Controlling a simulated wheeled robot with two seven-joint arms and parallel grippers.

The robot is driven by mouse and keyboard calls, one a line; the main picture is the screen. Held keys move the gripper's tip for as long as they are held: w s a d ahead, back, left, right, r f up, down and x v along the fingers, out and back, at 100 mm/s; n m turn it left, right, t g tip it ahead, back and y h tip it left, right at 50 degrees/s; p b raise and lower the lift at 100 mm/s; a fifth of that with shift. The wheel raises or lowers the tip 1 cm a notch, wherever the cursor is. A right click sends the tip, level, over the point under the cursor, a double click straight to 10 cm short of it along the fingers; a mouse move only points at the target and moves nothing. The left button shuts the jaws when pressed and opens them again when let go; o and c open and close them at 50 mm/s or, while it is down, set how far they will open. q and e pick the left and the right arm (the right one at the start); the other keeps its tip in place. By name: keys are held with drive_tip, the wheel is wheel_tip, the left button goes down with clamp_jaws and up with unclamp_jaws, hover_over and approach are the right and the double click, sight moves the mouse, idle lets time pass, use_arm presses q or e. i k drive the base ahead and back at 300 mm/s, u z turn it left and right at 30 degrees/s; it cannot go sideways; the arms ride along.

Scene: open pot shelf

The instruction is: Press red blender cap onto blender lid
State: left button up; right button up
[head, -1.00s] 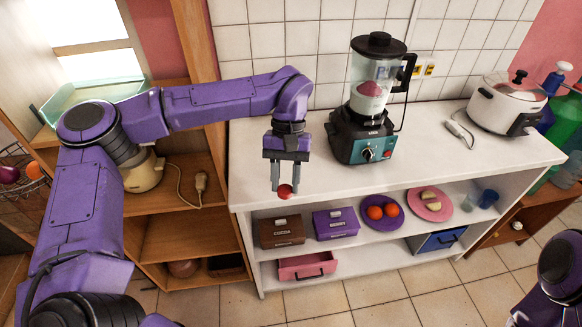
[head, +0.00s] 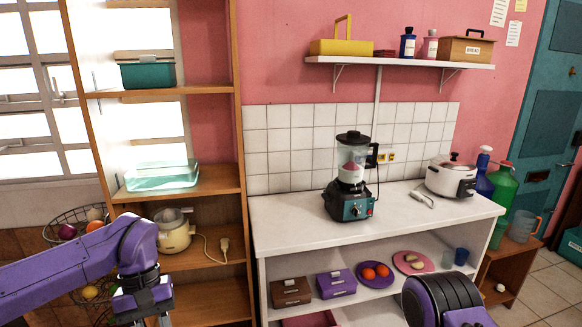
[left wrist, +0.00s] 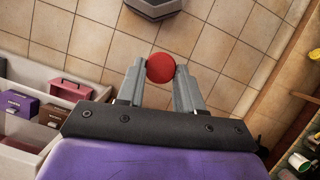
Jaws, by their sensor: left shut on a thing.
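The red blender cap (left wrist: 160,68) is a small round red piece between the fingertips of my left gripper (left wrist: 160,80) in the left wrist view. That gripper is shut on it, over the tiled floor. In the head view my left wrist is at the lower left, and the cap is out of the frame. The blender (head: 352,178) stands upright on the white counter, with a dark base, a clear jar and a black blender lid (head: 353,137) on top. My left gripper is well left of the blender and lower. My right gripper is not in view.
The white counter (head: 290,226) is clear left of the blender. A white cooker (head: 450,179) stands to its right. A wall shelf (head: 400,62) hangs above. A wooden shelf unit (head: 238,130) stands at left with a cream appliance (head: 173,232).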

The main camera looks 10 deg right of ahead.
sight(352, 137)
drive_tip(key=u, duration=0.1)
drive_tip(key=k, duration=0.2)
drive_tip(key=z, duration=0.7)
drive_tip(key=i, duration=0.65)
drive_tip(key=z, duration=0.6)
drive_tip(key=i, duration=0.8)
drive_tip(key=u, duration=0.4)
